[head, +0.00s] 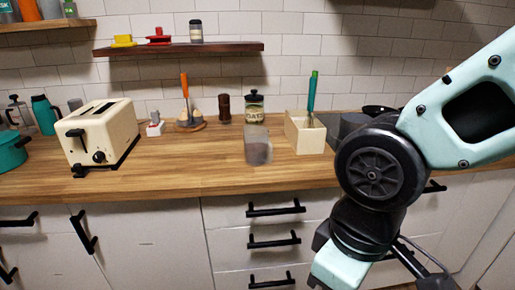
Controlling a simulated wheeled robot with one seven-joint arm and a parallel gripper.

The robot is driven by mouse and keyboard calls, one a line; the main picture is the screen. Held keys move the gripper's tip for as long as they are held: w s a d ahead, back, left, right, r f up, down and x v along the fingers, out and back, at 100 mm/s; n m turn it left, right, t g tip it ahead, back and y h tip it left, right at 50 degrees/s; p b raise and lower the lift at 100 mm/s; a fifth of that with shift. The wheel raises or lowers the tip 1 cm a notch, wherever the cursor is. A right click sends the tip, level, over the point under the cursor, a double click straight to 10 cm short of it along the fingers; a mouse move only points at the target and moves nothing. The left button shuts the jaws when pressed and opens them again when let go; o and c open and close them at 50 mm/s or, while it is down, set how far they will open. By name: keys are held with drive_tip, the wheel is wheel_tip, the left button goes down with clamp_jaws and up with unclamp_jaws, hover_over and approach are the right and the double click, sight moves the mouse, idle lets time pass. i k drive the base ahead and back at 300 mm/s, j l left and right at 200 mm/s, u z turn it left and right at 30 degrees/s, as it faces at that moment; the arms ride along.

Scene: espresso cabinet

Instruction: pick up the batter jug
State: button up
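A small see-through grey vessel (258,148), which looks like the batter jug, stands upright on the wooden counter near its front edge. It is in front of a glass jar with a dark lid and a label (254,109), and left of a cream box. My arm comes in from the right and bends down in front of the counter, well to the right of the jug. My gripper's fingers do not show in this view. Nothing touches the jug.
A cream toaster (101,136) stands on the left, with a teal pot (12,152) beyond it. A cream box (305,134) holds a green-handled utensil. A dark pepper mill (224,108) and an orange-handled tool (185,98) stand behind. The counter left of the jug is clear.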

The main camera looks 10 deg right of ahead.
sight(256, 144)
drive_tip(key=i+j+z, duration=0.3)
drive_tip(key=i, duration=0.25)
drive_tip(key=i+j+z, duration=0.3)
drive_tip(key=i, duration=0.25)
drive_tip(key=i+j, duration=0.05)
drive_tip(key=j, duration=0.05)
